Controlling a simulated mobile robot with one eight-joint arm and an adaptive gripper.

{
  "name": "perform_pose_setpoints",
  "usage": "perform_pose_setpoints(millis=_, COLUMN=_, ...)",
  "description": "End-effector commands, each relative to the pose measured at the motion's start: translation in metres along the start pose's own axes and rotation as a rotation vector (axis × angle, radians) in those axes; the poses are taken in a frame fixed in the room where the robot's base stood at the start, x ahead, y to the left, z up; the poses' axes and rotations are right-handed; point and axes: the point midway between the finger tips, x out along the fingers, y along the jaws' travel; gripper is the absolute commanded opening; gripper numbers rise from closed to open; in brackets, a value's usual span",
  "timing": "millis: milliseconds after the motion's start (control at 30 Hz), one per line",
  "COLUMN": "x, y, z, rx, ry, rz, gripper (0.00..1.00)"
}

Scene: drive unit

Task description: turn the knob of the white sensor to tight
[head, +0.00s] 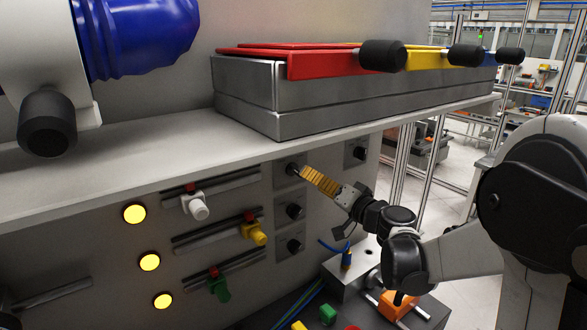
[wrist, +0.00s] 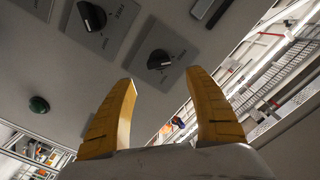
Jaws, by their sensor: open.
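The white sensor (head: 199,208) sits on the top slotted rail of the grey panel in the head view, with a small red knob (head: 190,188) at its top. My gripper (head: 304,172) is to the right of it, apart from it, with its yellow fingers near the upper black dial (head: 292,169). The wrist view shows my gripper (wrist: 161,78) open and empty, its two fingers spread below a black dial (wrist: 160,60). I cannot tell whether a finger touches the dial. The white sensor does not show in the wrist view.
A yellow sensor (head: 255,234) and a green sensor (head: 219,289) sit on rails below the white one. Lit yellow lamps (head: 134,214) line the left. A shelf (head: 140,165) juts out above, carrying a metal box (head: 245,90) with coloured levers. More black dials (head: 294,211) are nearby.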

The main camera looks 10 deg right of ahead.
Motion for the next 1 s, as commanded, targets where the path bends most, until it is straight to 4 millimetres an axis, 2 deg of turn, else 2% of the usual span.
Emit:
perform_pose_setpoints(millis=200, x=0.046, y=0.0, z=0.001, rx=0.0, ry=-0.003, rz=-0.002, gripper=0.63)
perform_pose_setpoints(millis=400, x=0.074, y=0.0, z=0.001, rx=0.0, ry=-0.002, rz=-0.001, gripper=0.63)
perform_pose_setpoints(millis=567, x=0.082, y=0.0, z=0.0, rx=0.0, ry=-0.002, rz=0.0, gripper=0.63)
perform_pose_setpoints(millis=800, x=0.082, y=0.0, z=0.0, rx=0.0, ry=-0.002, rz=0.0, gripper=0.63)
perform_pose_setpoints(millis=867, x=0.082, y=-0.001, z=0.0, rx=0.0, ry=-0.002, rz=0.0, gripper=0.46)
perform_pose_setpoints(millis=900, x=0.082, y=-0.001, z=0.0, rx=0.0, ry=-0.002, rz=0.0, gripper=0.34)
perform_pose_setpoints(millis=967, x=0.082, y=-0.001, z=0.0, rx=0.0, ry=-0.002, rz=0.0, gripper=0.15)
perform_pose_setpoints(millis=1000, x=0.082, y=-0.001, z=0.0, rx=0.0, ry=-0.002, rz=0.0, gripper=0.1)
